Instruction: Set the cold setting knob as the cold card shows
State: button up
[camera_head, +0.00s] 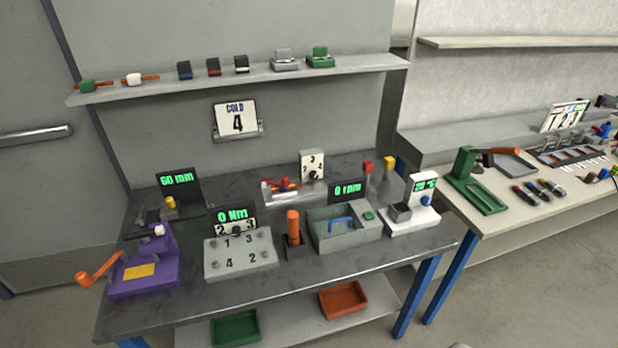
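The cold card (236,119) is white, reads "COLD 4", and stands in a holder on the back wall above the bench. A small white dial plate (312,160) with numbers, including 3 and 4, stands at the back of the bench. A dark knob (312,174) sits low on it; its pointing is too small to tell. Another dark knob (236,231) sits on a numbered plate behind the grey box, below the "0 Nm" display. No readable label shows which is the cold setting knob. My gripper is not in view.
A grey box (240,256) with numbers, an orange-handled tool (293,228) and a grey bin (345,238) stand along the bench front. A purple press (146,270) is at left. A white device (410,218) with a temperature display is at right. A shelf (255,78) runs above.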

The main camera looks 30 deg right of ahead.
aim_at(313, 175)
jog(key=i+l+u, duration=0.15)
jog(key=i, duration=0.4)
jog(key=i+l+u, duration=0.2)
jog(key=i+l, duration=0.15)
jog(key=i, duration=0.2)
jog(key=i+l+u, duration=0.15)
jog(key=i+l, duration=0.2)
jog(key=i, duration=0.15)
jog(key=i+l+z, duration=0.15)
jog(key=i+z, duration=0.15)
jog(key=i, duration=0.2)
jog(key=i+j+z, duration=0.2)
jog(key=k+j, duration=0.05)
jog(key=k, duration=0.05)
